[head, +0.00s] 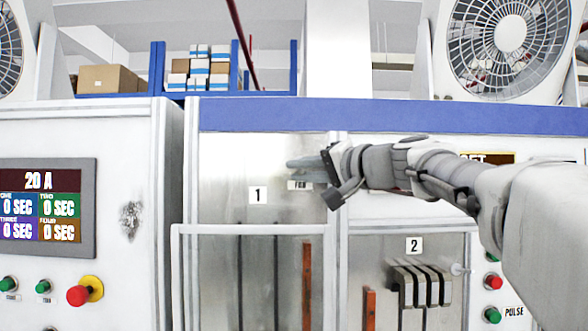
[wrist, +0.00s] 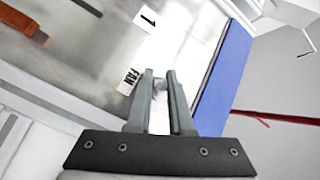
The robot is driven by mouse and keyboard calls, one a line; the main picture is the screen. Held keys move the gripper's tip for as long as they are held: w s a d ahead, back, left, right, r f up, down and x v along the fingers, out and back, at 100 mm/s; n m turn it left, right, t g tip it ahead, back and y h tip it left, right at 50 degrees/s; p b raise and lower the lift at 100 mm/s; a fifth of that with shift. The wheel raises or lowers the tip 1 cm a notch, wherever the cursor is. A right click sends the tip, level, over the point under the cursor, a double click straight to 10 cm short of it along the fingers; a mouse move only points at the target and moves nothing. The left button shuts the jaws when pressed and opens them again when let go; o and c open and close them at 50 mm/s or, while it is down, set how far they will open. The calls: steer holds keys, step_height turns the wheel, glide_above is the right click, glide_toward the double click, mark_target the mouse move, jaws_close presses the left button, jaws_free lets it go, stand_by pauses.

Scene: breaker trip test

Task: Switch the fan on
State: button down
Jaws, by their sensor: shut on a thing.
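A label reading FAN (wrist: 129,81) shows on the grey metal panel (wrist: 85,70) in the wrist view. It also shows in the head view (head: 300,185), partly covered by my gripper. My gripper (head: 291,166) reaches in from the right, its fingers against the upper panel just above the label. In the wrist view, the fingertips (wrist: 159,74) are close together beside the label with a small grey switch (wrist: 160,84) between them. The switch is mostly hidden by the fingers. A large white fan (head: 508,45) stands at the top right; whether it turns cannot be told.
A white rail frame (head: 255,229) stands out below my gripper, with an orange-brown bar (head: 306,285) inside. Breaker handles (head: 420,285) project under number 2. A display (head: 40,207) and push buttons (head: 78,295) are at left. More buttons (head: 493,282) sit right.

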mark_target(301, 152)
steer(key=shift+s+r+m+g+h+p, duration=0.1)
steer(key=shift+r+m+g+h+p, duration=0.7)
steer(key=shift+p, duration=2.3)
steer(key=m+g+p, duration=0.1)
steer(key=p, duration=0.2)
steer(key=shift+r, duration=0.35)
steer(key=shift+m+g+h+p, duration=0.4)
steer(key=shift+m+g+p, duration=0.1)
steer(key=shift+g, duration=0.5)
steer(key=shift+r+m+g+h, duration=0.35)
steer(key=shift+m+g, duration=0.25)
steer(key=shift+g, duration=0.4)
steer(key=shift+r, duration=0.15)
steer(key=c, duration=1.1)
jaws_free()
